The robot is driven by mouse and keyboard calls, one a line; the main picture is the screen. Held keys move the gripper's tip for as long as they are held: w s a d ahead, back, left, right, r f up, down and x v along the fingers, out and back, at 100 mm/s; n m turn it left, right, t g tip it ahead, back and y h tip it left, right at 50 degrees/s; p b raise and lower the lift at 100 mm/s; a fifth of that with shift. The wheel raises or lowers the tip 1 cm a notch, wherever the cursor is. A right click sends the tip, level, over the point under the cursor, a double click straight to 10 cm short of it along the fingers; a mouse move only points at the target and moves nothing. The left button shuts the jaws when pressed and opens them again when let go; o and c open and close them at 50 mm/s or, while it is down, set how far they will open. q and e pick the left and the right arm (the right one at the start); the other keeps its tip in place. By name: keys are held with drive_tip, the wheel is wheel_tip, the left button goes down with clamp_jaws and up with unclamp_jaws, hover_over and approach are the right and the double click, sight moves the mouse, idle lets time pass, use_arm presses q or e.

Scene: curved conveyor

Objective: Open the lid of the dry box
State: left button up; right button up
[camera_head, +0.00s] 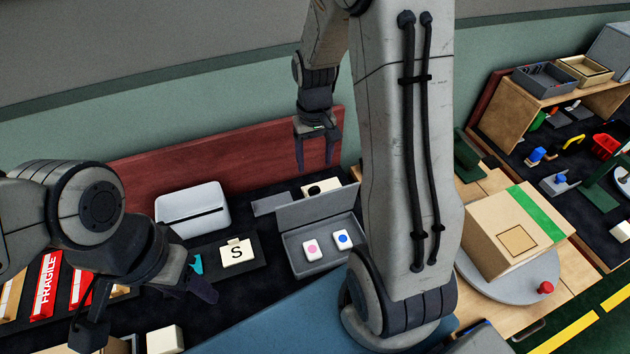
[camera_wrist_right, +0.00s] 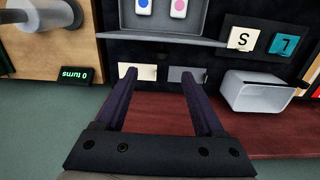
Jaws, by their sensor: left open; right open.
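The dry box looks to be the grey open-topped box (camera_head: 291,259) near the middle of the dark bench; it also shows at the top of the wrist view (camera_wrist_right: 160,28). Its grey lid (camera_head: 318,208) stands raised along the back edge. Inside lie two white tiles, one with a pink dot (camera_head: 311,249) and one with a blue dot (camera_head: 343,239). My right gripper (camera_head: 316,165) is open and empty behind and above the lid, fingers down; its fingers also show in the wrist view (camera_wrist_right: 157,78). My left gripper (camera_head: 148,312) is open at the lower left, away from the box.
A white bin (camera_head: 192,209) and an S tile (camera_head: 237,251) are left of the box. A red-brown panel (camera_head: 160,172) stands behind. A cardboard box (camera_head: 490,235) sits on a turntable (camera_head: 505,289) at right. My large arm link hides the area right of the box.

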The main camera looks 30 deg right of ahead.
sight(314, 187)
wheel_tip(314, 187, down, 10)
drive_tip(key=shift+w+a+f+p, duration=0.1)
drive_tip(key=shift+f+p, duration=0.1)
drive_tip(key=shift+p, duration=0.3)
clamp_jaws()
idle(1.4)
